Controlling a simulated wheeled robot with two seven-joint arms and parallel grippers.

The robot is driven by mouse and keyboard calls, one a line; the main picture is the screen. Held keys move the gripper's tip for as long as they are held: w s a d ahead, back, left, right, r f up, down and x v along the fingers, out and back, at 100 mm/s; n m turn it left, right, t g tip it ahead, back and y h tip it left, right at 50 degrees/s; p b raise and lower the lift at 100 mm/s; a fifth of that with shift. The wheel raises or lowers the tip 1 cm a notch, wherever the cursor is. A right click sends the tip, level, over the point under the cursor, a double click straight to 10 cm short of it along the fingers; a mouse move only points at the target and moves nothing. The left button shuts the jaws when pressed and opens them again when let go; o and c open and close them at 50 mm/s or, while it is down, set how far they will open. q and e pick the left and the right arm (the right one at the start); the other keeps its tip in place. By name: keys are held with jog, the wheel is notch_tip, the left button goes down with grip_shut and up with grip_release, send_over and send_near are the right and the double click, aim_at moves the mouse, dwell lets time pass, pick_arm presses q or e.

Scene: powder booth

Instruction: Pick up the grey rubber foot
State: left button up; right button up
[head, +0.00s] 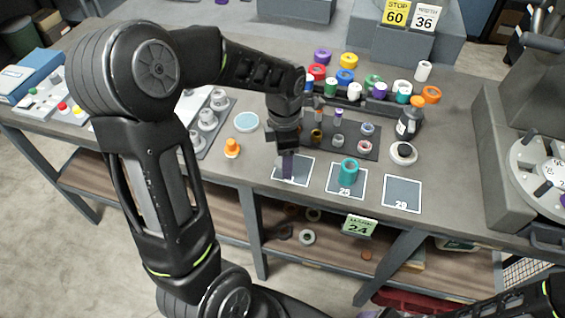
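I cannot pick out the grey rubber foot for certain. A small grey piece (338,140) sits on the dark parts tray (350,154) in the middle of the bench. Several larger grey knob-shaped pieces (208,119) stand on a panel further left. My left gripper (286,152) points down at the front of the bench, left of the dark tray. A dark purple piece (287,167) shows directly below it, over the left numbered mat (302,172). The fingers are too dark to tell whether they grip it. My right forearm shows at the lower right; its gripper is out of view.
A teal cylinder (348,171) stands on the middle mat; the right mat (401,194) is bare. A dark bottle (409,122), a white roll (403,153) and an orange piece (232,148) stand nearby. Several coloured rolls line the back. A grey machine (500,150) bounds the right.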

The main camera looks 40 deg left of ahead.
pick_arm(q)
grip_shut()
dwell(0.4)
notch_tip(320, 180, up, 10)
jog(key=b, duration=0.1)
dwell(0.6)
dwell(0.5)
